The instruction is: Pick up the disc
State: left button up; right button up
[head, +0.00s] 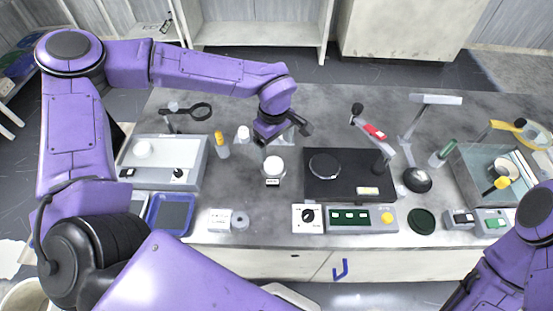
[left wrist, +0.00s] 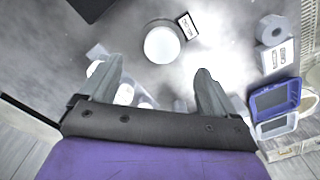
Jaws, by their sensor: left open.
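A white round disc-like piece (head: 273,165) with a small label tag stands near the middle of the grey table. It also shows in the left wrist view (left wrist: 162,45), beyond my fingertips, with the tag at its upper right. My left gripper (head: 283,136) is above the table, just behind this piece in the head view. In the left wrist view its two fingers (left wrist: 160,76) are spread apart with nothing held between them. Dark discs also show: one on a black polishing unit (head: 324,165), and a dark green one (head: 421,221) at the front. My right gripper is out of view.
A white-topped unit (head: 137,172) and a blue tray (head: 153,214) are at the left. A yellow-capped bottle (head: 222,147) stands left of the white piece. Control boxes (head: 346,217) line the front edge. A glass-sided basin (head: 463,172) is at the right.

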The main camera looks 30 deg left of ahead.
aim_at(274, 163)
pick_arm(q)
jog(key=f, duration=0.4)
jog(key=f+p, duration=0.1)
jog(key=f, duration=0.3)
jog(key=shift+s+a, duration=0.15)
jog(key=shift+s, duration=0.05)
jog(key=c, duration=1.3)
jog(key=shift+r, duration=0.1)
